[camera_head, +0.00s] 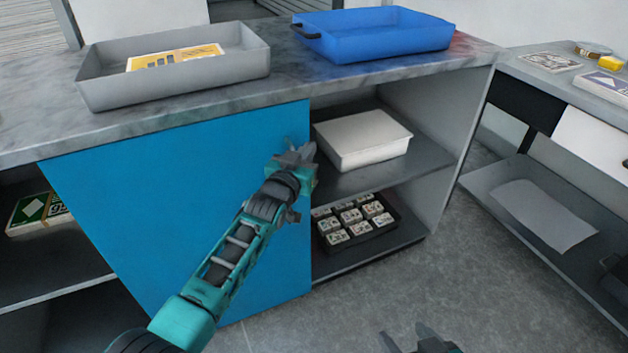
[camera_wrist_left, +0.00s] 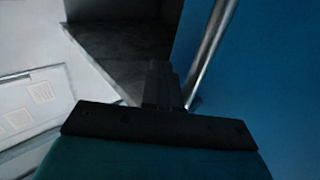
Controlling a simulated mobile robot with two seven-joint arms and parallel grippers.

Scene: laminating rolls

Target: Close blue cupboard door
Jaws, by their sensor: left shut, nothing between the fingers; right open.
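The blue cupboard door (camera_head: 190,200) covers the middle of the cupboard front, and the compartment to its right stands open. My left gripper (camera_head: 300,155) is at the door's right edge, fingers shut and empty. In the left wrist view, the shut fingers (camera_wrist_left: 163,82) are beside the blue door (camera_wrist_left: 270,80), with a silver bar (camera_wrist_left: 210,50) at its edge. I cannot tell whether they touch it. My right gripper (camera_head: 415,338) is open at the bottom edge of the head view, away from the door.
The open compartment holds a white container (camera_head: 362,140) above and a black tray (camera_head: 385,235) of small boxes below. A grey tray (camera_head: 175,85) and a blue tray (camera_head: 375,38) stand on the countertop (camera_head: 285,80). The floor (camera_head: 470,285) in front is clear.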

